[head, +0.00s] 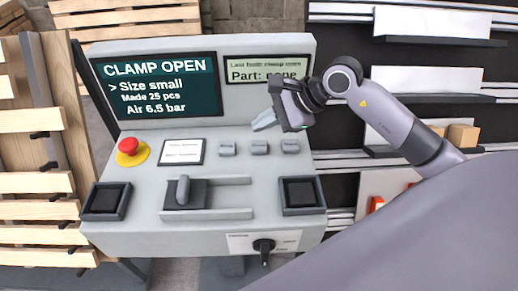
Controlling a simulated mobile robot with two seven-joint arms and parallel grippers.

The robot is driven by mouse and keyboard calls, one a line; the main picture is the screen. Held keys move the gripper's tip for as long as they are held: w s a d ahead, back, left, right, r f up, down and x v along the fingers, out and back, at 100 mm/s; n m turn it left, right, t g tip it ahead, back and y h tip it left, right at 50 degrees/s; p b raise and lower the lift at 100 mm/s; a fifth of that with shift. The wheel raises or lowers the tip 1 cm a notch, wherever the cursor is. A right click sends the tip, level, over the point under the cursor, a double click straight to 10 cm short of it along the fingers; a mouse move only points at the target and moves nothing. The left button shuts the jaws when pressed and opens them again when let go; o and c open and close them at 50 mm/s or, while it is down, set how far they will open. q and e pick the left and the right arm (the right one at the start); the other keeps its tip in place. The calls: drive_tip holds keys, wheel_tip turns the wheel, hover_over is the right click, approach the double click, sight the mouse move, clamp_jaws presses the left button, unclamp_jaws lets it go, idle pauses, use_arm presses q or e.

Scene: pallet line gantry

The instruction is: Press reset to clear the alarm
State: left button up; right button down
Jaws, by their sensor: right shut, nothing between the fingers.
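A grey control console (140,232) stands in front of me. Its dark screen (156,85) reads "CLAMP OPEN", with size small, 25 pcs made and air 6.5 bar. Three small grey buttons sit in a row: left (227,149), middle (260,147) and right (290,146). Their lettering is too small to read, so I cannot tell which is reset. My right gripper (262,122) is shut and empty, above and behind the middle and right buttons, seemingly apart from them. My left gripper is not in view.
A red mushroom button (127,146) and a white label plate (183,152) are left of the buttons. A lever (183,189) and two black square pads (105,200) (300,193) lie nearer. A black rotary switch (264,246) is on the front. Wooden pallets (35,210) stand left, shelves (440,99) right.

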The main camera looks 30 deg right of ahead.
sight(263, 147)
drive_tip(key=shift+f+b, duration=1.2)
drive_tip(key=shift+f, duration=0.35)
idle(0.8)
drive_tip(key=shift+f+b, duration=0.4)
drive_tip(key=shift+b, duration=0.2)
drive_tip(key=shift+f+b, duration=0.45)
drive_tip(key=shift+b, duration=0.1)
idle(0.5)
drive_tip(key=shift+r, duration=0.1)
drive_tip(key=shift+r+p, duration=0.45)
drive_tip(key=shift+r, duration=0.35)
drive_tip(key=shift+r+p, duration=1.4)
drive_tip(key=shift+r, duration=1.1)
